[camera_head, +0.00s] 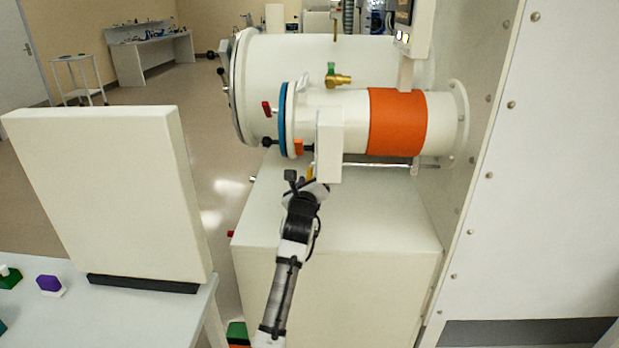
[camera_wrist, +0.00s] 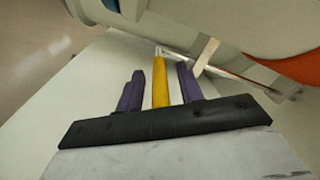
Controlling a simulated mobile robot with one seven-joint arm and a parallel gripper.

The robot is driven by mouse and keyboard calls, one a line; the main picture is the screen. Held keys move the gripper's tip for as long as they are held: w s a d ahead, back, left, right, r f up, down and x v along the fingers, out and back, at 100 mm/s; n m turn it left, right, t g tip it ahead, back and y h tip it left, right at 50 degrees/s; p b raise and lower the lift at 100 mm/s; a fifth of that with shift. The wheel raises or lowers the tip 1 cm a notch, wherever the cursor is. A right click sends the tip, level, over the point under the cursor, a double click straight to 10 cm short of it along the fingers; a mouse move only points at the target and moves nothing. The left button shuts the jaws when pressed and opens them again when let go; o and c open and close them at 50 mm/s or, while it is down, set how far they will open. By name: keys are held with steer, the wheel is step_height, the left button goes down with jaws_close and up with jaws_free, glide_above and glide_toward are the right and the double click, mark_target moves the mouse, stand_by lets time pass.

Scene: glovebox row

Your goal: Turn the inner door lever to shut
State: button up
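A yellow lever-like bar (camera_wrist: 160,85) stands between the two purple fingers of my gripper (camera_wrist: 160,70) in the wrist view. There is a gap on each side of the bar, so the fingers are open around it and not gripping it. A small yellow piece also shows in the head view (camera_head: 309,172), just beyond my gripper and under a white block (camera_head: 329,150). I cannot tell for certain that this bar is the inner door lever. Its upper end meets a thin metal rod (camera_wrist: 225,70) below the white cylinder. In the head view my fingers are mostly hidden.
A small white chamber (camera_head: 345,108) with a blue ring (camera_head: 286,118) and orange band (camera_head: 397,122) lies above a white cabinet (camera_head: 335,220). A larger cylinder (camera_head: 310,60) is behind. A white panel (camera_head: 110,190) stands on the left table.

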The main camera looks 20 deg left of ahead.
steer(key=shift+c, duration=0.4)
jaws_close()
steer(key=shift+f+b, duration=0.15)
steer(key=shift+b, duration=0.15)
steer(key=f+t+b, duration=0.1)
steer(key=t+b, duration=0.1)
steer(key=b, duration=0.4)
steer(key=w+f+t+b, duration=0.1)
steer(key=t+b, duration=0.1)
steer(key=b, duration=0.5)
steer(key=f+t+y+b, duration=0.1)
steer(key=f+b, duration=0.1)
steer(key=b, duration=0.4)
steer(key=shift+w+a+m+t+b, duration=0.2)
steer(key=shift+m+t+b, duration=0.1)
steer(key=shift+t+b, duration=0.1)
steer(key=shift+r+b, duration=0.15)
steer(key=shift+b, duration=0.15)
